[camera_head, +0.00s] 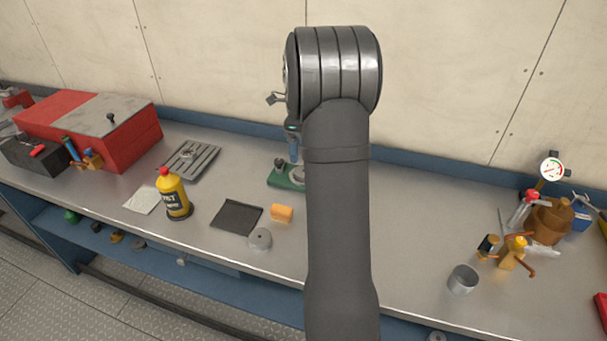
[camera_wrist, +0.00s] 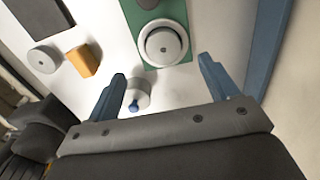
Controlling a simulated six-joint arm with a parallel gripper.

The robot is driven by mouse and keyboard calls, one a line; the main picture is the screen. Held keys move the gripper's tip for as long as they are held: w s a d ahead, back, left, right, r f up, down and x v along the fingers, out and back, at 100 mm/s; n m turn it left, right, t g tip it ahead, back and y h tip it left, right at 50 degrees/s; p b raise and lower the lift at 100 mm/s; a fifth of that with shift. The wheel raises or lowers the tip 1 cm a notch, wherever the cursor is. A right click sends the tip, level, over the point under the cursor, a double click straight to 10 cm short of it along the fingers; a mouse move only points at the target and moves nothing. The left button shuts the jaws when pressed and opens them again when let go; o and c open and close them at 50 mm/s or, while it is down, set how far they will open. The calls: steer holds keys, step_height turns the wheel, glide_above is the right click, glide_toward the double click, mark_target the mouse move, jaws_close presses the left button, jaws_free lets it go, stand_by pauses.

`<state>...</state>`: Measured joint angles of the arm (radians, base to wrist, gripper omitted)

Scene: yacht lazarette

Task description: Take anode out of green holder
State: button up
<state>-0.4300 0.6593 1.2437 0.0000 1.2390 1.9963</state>
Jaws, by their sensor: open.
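The green holder (camera_head: 284,180) lies on the bench behind my arm, which partly hides it. It also shows at the top of the wrist view (camera_wrist: 178,14). A round grey piece with a raised centre, apparently the anode (camera_wrist: 163,43), sits at the near end of the holder, and a dark knob is at the far end. My gripper (camera_wrist: 161,66) is open, with its two blue fingers apart and nothing held. The anode appears just beyond the fingertips, between their lines. In the head view one blue finger (camera_head: 292,150) shows above the holder; the rest is hidden.
A small grey piece with a blue knob (camera_wrist: 138,94) shows between the fingers. An orange block (camera_head: 281,213), grey disc (camera_head: 260,239), black mat (camera_head: 236,217) and yellow bottle (camera_head: 173,195) stand left. A grey cup (camera_head: 462,279) and fittings are at right. A blue ledge runs behind.

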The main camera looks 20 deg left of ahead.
step_height(320, 180, down, 4)
steer(key=shift+r, duration=0.25)
steer(key=shift+w+d+f, duration=0.1)
steer(key=shift+d+f, duration=0.1)
steer(key=shift+f, duration=0.7)
steer(key=shift+d+f, duration=0.15)
steer(key=shift+f, duration=0.75)
steer(key=shift+w+d+f, duration=0.1)
steer(key=shift+d+f, duration=0.1)
steer(key=shift+f, duration=0.7)
steer(key=shift+c, duration=0.5)
steer(key=c, duration=1.3)
steer(key=shift+r, duration=0.15)
